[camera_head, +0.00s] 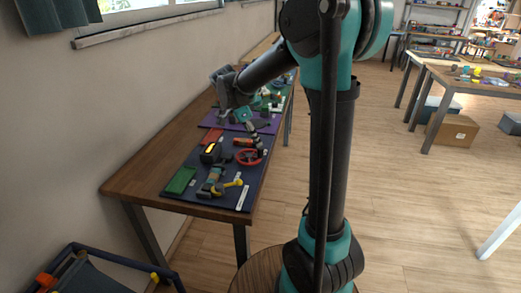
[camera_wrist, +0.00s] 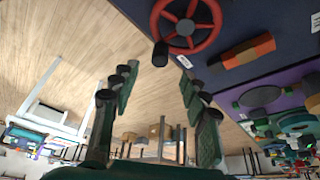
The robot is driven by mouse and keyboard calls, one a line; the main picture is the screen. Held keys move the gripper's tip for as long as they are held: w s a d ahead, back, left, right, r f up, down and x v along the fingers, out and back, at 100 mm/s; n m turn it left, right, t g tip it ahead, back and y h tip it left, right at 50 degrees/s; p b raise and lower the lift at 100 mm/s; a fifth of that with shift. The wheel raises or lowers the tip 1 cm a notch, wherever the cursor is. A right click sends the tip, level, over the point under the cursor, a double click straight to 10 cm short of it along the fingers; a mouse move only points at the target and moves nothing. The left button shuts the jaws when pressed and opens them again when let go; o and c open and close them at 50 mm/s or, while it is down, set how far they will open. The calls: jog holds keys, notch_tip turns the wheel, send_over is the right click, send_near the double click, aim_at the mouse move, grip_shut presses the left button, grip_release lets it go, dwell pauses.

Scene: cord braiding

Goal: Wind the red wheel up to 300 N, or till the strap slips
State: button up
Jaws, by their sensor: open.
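The red wheel (camera_head: 248,157) lies on the dark blue mat (camera_head: 229,201) on the long wooden bench. In the wrist view the red wheel (camera_wrist: 207,36) is at the top, with red spokes, a grey hub and a black knob (camera_wrist: 160,54) at its rim. My gripper (camera_wrist: 158,78) is open and empty, its two fingers well apart below the wheel in that view, touching nothing. In the head view my gripper (camera_head: 230,100) is above the bench, beyond the wheel. A black box with a lit yellow face (camera_head: 210,150) sits left of the wheel; its reading is too small to tell. I cannot make out the strap.
An orange-and-dark part (camera_wrist: 248,50) lies close to the wheel. A green tray (camera_head: 180,180) and a yellow-handled tool (camera_head: 232,184) are nearer on the mat. A purple mat (camera_head: 212,118) with several parts is beyond. Open wooden floor lies right of the bench.

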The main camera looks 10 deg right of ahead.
aim_at(260, 148)
jog(key=x, duration=0.7)
jog(key=shift+d+f, duration=0.1)
jog(key=shift+f, duration=0.05)
grip_shut()
dwell(0.3)
